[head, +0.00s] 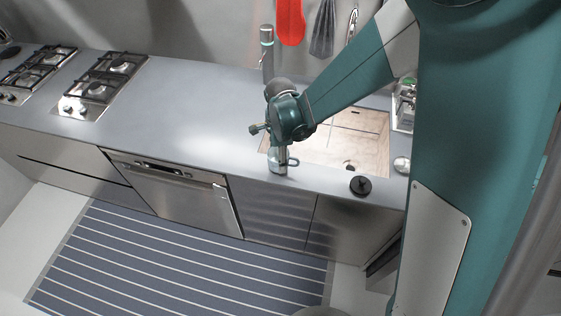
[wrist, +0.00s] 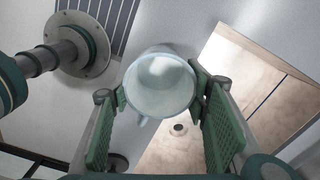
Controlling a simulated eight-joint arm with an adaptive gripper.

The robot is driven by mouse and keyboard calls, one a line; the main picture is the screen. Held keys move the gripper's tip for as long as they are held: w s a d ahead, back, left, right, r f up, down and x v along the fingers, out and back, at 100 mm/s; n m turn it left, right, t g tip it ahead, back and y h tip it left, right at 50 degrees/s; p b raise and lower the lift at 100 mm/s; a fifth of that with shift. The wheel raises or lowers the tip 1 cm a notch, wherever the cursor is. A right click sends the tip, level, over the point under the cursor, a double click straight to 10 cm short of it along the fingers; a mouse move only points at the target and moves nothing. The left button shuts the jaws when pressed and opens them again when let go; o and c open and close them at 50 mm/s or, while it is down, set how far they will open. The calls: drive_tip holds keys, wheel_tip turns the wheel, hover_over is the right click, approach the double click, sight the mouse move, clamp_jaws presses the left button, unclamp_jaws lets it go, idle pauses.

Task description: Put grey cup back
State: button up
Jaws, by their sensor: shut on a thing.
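The grey cup (wrist: 160,84) is pale and glossy, with its round opening facing the wrist camera and a small handle at its lower left. My gripper (wrist: 160,98) has its green pads on either side of the cup and is shut on it. In the head view the cup (head: 278,161) shows below my gripper (head: 279,148), upright, with its handle to the right. It is at the front left edge of the sink. I cannot tell whether its base touches the counter.
The sink (head: 345,140) lies right of the cup. A tap (head: 267,50) stands behind. A dark round object (head: 360,185) and a light round one (head: 402,164) sit on the counter (head: 190,110) to the right. Two hobs are far left; the counter between is clear.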

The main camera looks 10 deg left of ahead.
drive_tip(key=shift+f, duration=1.25)
drive_tip(key=shift+f, duration=0.15)
drive_tip(key=o, duration=1)
drive_tip(key=shift+o, duration=0.2)
wheel_tip(320, 180, up, 12)
drive_tip(key=shift+r, duration=0.2)
idle(0.3)
